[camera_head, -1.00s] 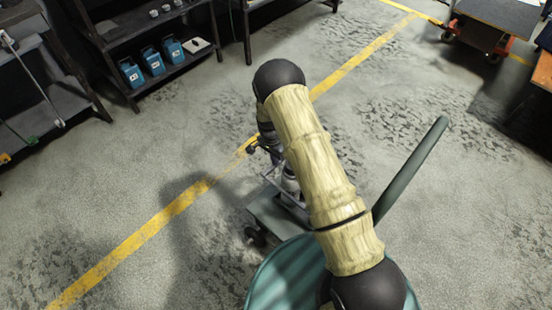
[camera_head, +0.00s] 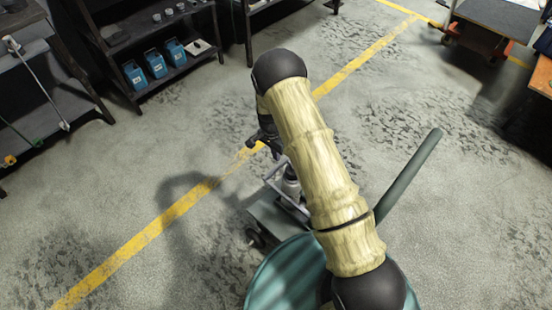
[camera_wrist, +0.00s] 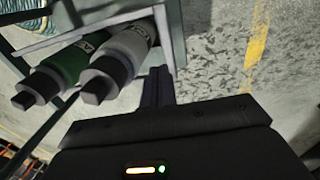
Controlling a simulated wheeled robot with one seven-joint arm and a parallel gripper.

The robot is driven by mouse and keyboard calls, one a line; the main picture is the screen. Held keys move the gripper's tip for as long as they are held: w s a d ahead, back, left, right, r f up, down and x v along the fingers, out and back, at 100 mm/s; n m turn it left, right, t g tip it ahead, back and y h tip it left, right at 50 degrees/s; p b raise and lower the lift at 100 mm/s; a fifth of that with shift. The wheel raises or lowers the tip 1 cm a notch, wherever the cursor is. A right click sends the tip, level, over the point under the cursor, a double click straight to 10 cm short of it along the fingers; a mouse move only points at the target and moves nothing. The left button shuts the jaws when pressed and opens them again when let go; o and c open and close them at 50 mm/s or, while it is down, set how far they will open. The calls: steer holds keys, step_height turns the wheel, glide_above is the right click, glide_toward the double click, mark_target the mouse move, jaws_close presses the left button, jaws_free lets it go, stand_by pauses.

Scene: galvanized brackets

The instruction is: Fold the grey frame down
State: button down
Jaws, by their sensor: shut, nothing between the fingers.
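The grey frame (camera_head: 275,187) is a thin metal bar structure on a small wheeled cart (camera_head: 268,218), partly hidden behind my arm in the head view. In the wrist view its light grey bars (camera_wrist: 62,40) run around two cylinders, one green (camera_wrist: 55,68) and one grey (camera_wrist: 122,52), both with dark ends. My gripper (camera_head: 262,142) is above and just beyond the frame in the head view. Its closed dark fingers (camera_wrist: 158,85) show beside the grey cylinder in the wrist view, with nothing between them. Whether they touch the frame cannot be told.
A dark green bar (camera_head: 410,175) slants up right of my arm. A yellow line (camera_head: 165,220) crosses the mostly clear floor.

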step_height(320, 180, up, 7)
steer(key=shift+p, duration=0.45)
steer(key=shift+w+r, duration=0.1)
steer(key=shift+w, duration=0.15)
